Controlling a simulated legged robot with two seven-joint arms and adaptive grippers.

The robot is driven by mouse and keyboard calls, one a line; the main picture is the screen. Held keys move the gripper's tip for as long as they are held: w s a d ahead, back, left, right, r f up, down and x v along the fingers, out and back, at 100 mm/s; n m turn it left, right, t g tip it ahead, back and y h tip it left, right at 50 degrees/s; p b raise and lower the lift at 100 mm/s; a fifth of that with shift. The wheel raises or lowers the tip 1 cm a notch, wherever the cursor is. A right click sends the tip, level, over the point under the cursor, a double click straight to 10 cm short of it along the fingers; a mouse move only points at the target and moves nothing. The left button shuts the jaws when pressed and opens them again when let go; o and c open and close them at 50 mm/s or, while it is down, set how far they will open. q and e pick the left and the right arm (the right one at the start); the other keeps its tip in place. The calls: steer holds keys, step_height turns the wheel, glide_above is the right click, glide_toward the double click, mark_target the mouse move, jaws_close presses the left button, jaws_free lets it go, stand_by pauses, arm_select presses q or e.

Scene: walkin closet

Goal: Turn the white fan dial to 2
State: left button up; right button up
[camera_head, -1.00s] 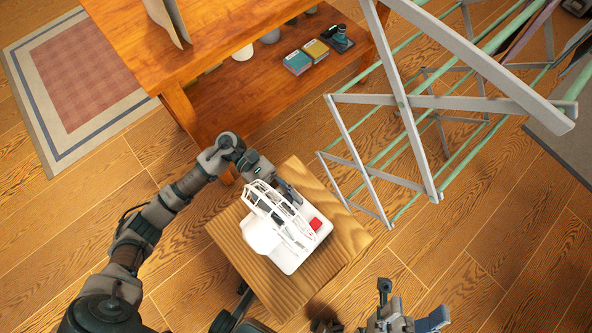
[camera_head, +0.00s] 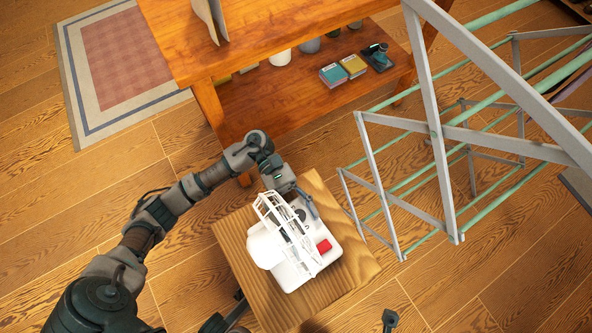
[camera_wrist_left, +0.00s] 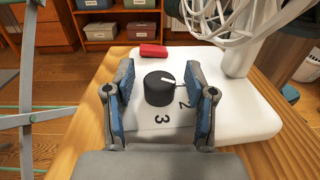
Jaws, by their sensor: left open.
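In the left wrist view the fan's white base (camera_wrist_left: 240,112) carries a black round dial (camera_wrist_left: 159,90) with a white pointer line toward the upper right. The numbers 2 and 3 are printed beside it; 2 is at its lower right. A red block (camera_wrist_left: 153,50) sits behind the dial. My left gripper (camera_wrist_left: 162,78) is open, with one finger on each side of the dial. Contact cannot be told. Only a small tip of my right gripper (camera_head: 389,319) shows.
The wooden stand (camera_head: 235,232) has bare top around the fan. A grey-green drying rack (camera_head: 450,190) stands close at the right. A wooden table with a lower shelf (camera_head: 262,110) is behind. Open floor lies at the lower right.

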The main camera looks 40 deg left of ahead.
arm_select(q)
steer(key=v, duration=1.2)
steer(key=shift+f, duration=0.2)
